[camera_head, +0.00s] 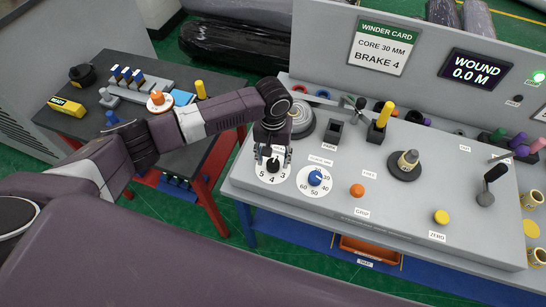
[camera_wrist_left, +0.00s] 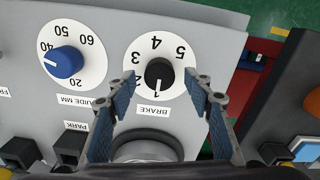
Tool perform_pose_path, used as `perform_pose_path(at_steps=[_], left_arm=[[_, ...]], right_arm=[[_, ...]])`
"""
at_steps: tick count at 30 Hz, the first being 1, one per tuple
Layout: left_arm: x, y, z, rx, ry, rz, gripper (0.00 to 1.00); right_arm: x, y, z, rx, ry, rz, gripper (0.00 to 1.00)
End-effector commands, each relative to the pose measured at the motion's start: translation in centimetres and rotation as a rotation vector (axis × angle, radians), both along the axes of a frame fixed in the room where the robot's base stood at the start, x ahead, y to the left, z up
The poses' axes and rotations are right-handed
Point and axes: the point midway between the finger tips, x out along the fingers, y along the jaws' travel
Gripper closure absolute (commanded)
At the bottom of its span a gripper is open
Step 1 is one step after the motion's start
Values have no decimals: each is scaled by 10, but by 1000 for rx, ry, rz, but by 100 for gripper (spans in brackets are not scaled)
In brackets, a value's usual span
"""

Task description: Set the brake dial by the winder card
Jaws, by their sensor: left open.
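The winder card (camera_head: 379,47) on the panel behind the console reads "CORE 30 MM, BRAKE 4". The brake dial (camera_head: 262,174) is a white disc with a black knob at the console's front left. My right gripper is not in view.
A blue-knobbed guide dial (camera_head: 315,178) sits close to the right of the brake dial. An orange button (camera_head: 357,190), a yellow button (camera_head: 441,216) and a lever (camera_head: 488,190) stand farther right. A display (camera_head: 475,68) reads "WOUND 0.0 M". A dark side table (camera_head: 130,110) stands left.

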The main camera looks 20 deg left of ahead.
Motion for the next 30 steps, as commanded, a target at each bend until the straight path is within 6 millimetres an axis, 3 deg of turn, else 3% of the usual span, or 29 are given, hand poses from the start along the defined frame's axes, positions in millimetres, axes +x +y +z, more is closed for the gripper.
perform_pose_path(at_steps=[10,22,30], left_arm=[[0,0,-7,-1,0,-1,53],[0,0,-7,-1,-1,-1,95],[0,0,-6,-1,0,-31,95]], right_arm=[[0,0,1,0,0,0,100],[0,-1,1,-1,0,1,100],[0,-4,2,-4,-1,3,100]])
